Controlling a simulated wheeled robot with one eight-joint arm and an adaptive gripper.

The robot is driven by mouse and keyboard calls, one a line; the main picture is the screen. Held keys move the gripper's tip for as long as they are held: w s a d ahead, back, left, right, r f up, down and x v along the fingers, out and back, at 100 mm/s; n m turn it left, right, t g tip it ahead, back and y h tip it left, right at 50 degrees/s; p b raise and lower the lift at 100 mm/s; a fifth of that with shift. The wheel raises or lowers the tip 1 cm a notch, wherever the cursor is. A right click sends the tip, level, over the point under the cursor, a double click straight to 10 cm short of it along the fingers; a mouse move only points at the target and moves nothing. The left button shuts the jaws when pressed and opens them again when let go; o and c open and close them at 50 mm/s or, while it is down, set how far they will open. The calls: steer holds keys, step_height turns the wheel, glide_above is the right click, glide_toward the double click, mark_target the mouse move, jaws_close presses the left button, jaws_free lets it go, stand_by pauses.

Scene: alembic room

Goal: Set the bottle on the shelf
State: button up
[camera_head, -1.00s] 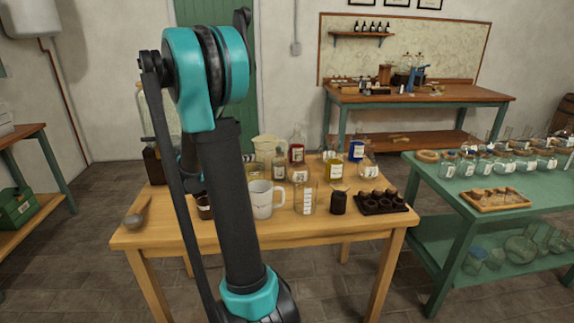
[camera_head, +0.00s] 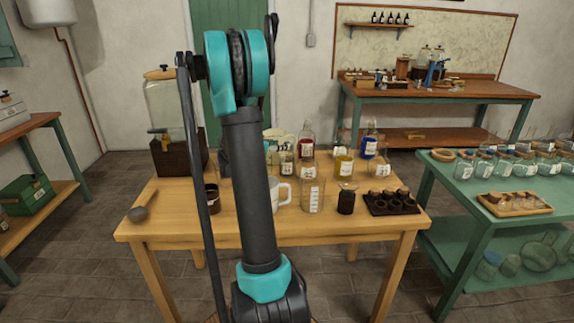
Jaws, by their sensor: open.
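I cannot tell which is the task's bottle. A narrow wall shelf (camera_head: 376,27) at the back carries several small dark bottles (camera_head: 391,18). My own arm rises through the middle of the view and covers part of the table. My gripper cannot be made out; it is hidden behind the arm or outside the picture.
A green glassware table (camera_head: 450,190) stands right. A workbench (camera_head: 455,88) stands below the shelf.

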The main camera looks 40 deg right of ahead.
steer(key=shift+x, duration=2.85)
steer(key=shift+w+r, duration=0.1)
steer(key=shift+w, duration=0.05)
steer(key=shift+c, duration=0.6)
jaws_close()
